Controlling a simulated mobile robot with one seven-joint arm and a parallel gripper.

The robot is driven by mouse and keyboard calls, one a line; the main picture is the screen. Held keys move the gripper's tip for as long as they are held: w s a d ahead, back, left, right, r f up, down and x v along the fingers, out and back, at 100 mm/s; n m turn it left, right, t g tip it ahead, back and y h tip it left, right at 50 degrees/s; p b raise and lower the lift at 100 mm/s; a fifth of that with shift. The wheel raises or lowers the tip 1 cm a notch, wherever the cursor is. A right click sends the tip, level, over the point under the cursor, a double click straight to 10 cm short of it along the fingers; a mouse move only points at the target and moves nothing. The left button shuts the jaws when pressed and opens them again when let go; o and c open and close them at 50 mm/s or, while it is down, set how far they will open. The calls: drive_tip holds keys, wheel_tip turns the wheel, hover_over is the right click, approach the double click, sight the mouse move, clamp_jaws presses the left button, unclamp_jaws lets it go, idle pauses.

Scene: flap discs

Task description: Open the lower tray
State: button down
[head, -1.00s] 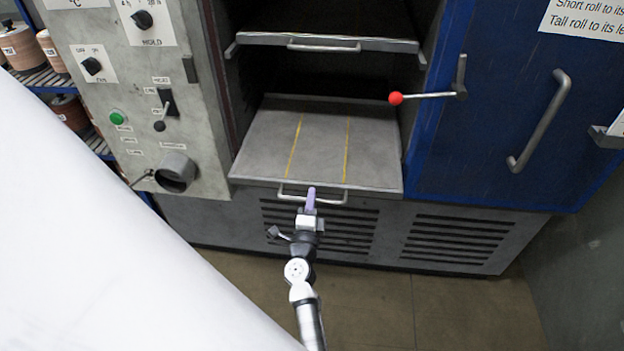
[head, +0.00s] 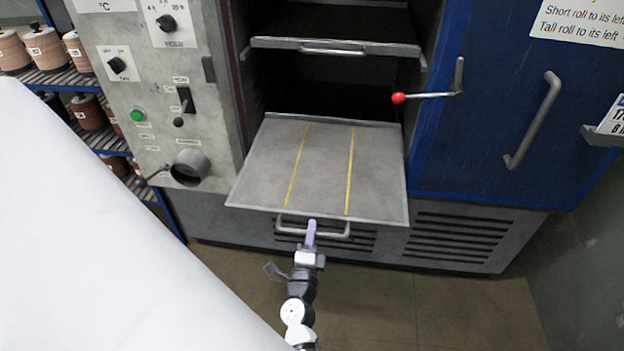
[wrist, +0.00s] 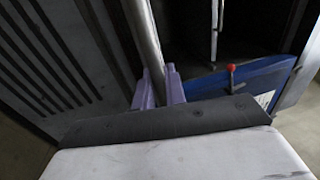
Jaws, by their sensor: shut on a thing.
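The lower tray (head: 268,170) is a flat grey metal sheet with two yellow lines. It sticks out of the oven opening toward me, well past the oven's front. Its bar handle (head: 338,234) is on the front edge. My gripper (head: 311,236) is at the middle of that handle, its purple fingers shut on the bar. In the wrist view, the handle bar (wrist: 143,35) runs between the purple fingers (wrist: 160,88). The fingertips are partly hidden there by the bar and the gripper body.
The upper tray (head: 385,48) is inside the oven above. The blue door (head: 480,150) stands open at the right, with a red-knobbed lever (head: 398,98). A control panel (head: 150,90) and shelves of rolls (head: 48,48) are at the left. Floor in front is clear.

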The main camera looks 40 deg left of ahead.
drive_tip(key=c, duration=1.5)
unclamp_jaws()
drive_tip(key=shift+c, duration=0.2)
